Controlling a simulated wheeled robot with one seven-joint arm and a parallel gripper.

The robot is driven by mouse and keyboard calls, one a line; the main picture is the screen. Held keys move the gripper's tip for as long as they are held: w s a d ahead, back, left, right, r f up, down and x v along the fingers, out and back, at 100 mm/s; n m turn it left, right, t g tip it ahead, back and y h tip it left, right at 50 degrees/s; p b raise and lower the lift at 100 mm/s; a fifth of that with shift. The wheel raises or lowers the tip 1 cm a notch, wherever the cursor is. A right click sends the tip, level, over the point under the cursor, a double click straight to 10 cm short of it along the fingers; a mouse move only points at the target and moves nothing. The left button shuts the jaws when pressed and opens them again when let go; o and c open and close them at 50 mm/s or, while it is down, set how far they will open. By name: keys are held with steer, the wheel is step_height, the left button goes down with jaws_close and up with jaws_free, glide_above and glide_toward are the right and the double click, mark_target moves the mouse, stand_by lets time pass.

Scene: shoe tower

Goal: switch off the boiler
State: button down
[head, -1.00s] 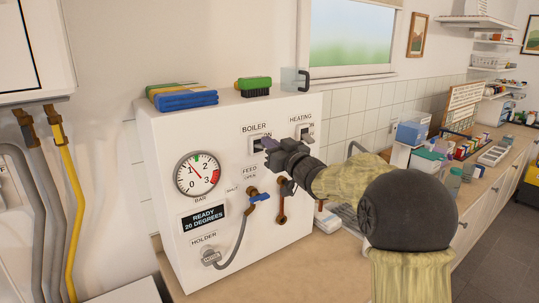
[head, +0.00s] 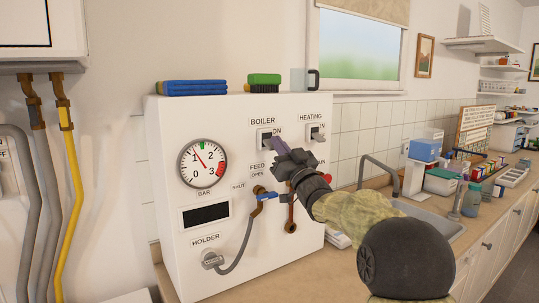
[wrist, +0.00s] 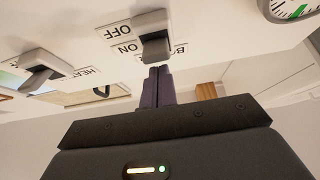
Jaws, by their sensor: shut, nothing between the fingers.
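The boiler switch (head: 265,138) is on the front of the white boiler box (head: 165,125), under the BOILER label. In the wrist view the switch (wrist: 155,45) appears upside down, with ON and OFF printed beside it. My gripper (head: 273,146) is shut and empty, its fingertips (wrist: 160,72) right at the switch's ON end. I cannot tell whether they touch it. The display (head: 206,214) on the box is dark and blank. My fingers hide part of the switch in the head view.
A sink tap (head: 375,165) stands to the right.

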step_height(320, 180, up, 4)
steer(key=s+d+p, duration=0.1)
steer(key=p, duration=0.1)
steer(key=f+b+v, duration=0.1)
steer(key=b+v, duration=0.3)
steer(key=v, duration=0.6)
steer(key=shift+w+a+f, duration=0.3)
steer(key=shift+a+f, duration=0.05)
steer(key=shift+f, duration=0.1)
steer(key=shift+f, duration=0.1)
